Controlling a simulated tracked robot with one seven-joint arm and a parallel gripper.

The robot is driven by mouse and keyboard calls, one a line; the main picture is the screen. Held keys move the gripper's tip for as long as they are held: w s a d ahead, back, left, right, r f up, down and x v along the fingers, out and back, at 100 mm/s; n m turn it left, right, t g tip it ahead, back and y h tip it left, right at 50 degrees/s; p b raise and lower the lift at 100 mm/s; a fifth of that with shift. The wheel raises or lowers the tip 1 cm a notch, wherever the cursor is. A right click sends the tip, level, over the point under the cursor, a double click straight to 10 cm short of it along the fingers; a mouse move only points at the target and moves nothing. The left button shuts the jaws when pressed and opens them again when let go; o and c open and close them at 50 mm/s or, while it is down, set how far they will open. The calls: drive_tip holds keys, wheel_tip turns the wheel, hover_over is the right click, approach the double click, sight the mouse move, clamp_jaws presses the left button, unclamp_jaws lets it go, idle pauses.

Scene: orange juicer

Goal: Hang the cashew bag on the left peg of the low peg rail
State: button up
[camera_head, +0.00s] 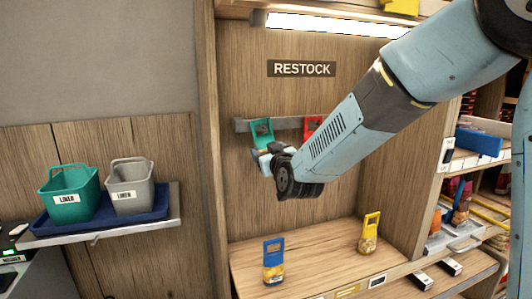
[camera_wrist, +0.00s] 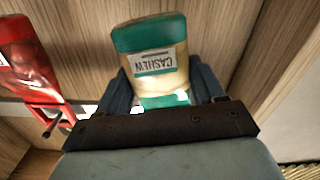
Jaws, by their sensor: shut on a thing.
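The cashew bag (camera_wrist: 158,40) has teal ends, a pale middle and a CASHEW label that reads upside down in the wrist view. My gripper (camera_wrist: 162,90) is shut on it, one finger on each side. In the head view the green top of the bag (camera_head: 262,128) is at the left end of the low peg rail (camera_head: 290,123). My gripper (camera_head: 263,156) is just below that top. My wrist hides the lower bag. The left peg is not clearly visible, so I cannot tell whether it passes through the bag's opening.
A red bag (camera_head: 312,125) hangs to the right on the rail, and it shows close by in the wrist view (camera_wrist: 27,62). A blue-topped bag (camera_head: 273,262) and a yellow bag (camera_head: 369,234) stand on the wooden shelf below. Side panels bound the bay.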

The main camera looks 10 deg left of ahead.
drive_tip(key=o, duration=1.1)
drive_tip(key=shift+o, duration=0.2)
drive_tip(key=v, duration=1.4)
drive_tip(key=s+d+f+m+g+h, duration=0.1)
drive_tip(key=s+d+m+g+h, duration=0.25)
drive_tip(key=d, duration=0.95)
drive_tip(key=s+d+m+g+h, duration=0.3)
drive_tip(key=s+d+h, duration=0.15)
drive_tip(key=d, duration=0.75)
drive_tip(key=s+d+m+g+h, duration=0.1)
drive_tip(key=s+d+m+g, duration=0.1)
drive_tip(key=s+d, duration=0.5)
drive_tip(key=shift+s+f+g+h, duration=0.35)
drive_tip(key=shift+s+g, duration=0.2)
drive_tip(key=shift+s, duration=0.45)
